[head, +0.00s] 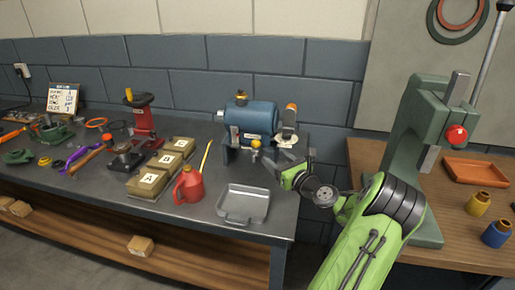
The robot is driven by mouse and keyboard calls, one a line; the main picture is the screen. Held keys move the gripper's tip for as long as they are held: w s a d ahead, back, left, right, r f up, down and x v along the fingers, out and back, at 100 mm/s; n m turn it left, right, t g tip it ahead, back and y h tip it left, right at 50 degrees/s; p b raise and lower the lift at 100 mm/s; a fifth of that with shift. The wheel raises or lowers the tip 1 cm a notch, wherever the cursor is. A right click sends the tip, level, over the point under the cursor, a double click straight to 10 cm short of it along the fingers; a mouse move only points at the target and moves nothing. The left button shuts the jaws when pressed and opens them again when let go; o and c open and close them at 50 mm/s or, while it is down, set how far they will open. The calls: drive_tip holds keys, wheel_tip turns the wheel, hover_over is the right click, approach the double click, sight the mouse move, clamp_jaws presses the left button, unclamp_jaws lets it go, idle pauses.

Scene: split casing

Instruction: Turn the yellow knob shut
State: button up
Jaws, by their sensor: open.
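A blue motor-like casing (251,116) stands on a grey stand at the back of the dark workbench. A small yellow knob (255,143) sits low on its front. Another small yellowish-brown part (240,95) is on top of the casing, and an orange-tipped part (291,107) is at its right end. My gripper (298,167) is open and empty. It is to the right of the yellow knob and a little lower in the picture, apart from it. My green wrist partly hides the gripper's far side.
A grey metal tray (244,217), a red oil can (188,186) and lettered boxes (147,183) stand in front and left of the casing. A red-topped stand (141,122) is further left. A green press (408,140) stands on a wooden table at right.

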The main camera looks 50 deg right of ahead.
sight(259, 145)
drive_tip(key=b+x, duration=0.1)
drive_tip(key=x, duration=0.8)
drive_tip(key=shift+w+d+f, duration=0.1)
drive_tip(key=shift+w+d, duration=0.05)
drive_tip(key=shift+w, duration=0.1)
drive_tip(key=shift+c, duration=0.2)
drive_tip(key=c, duration=1)
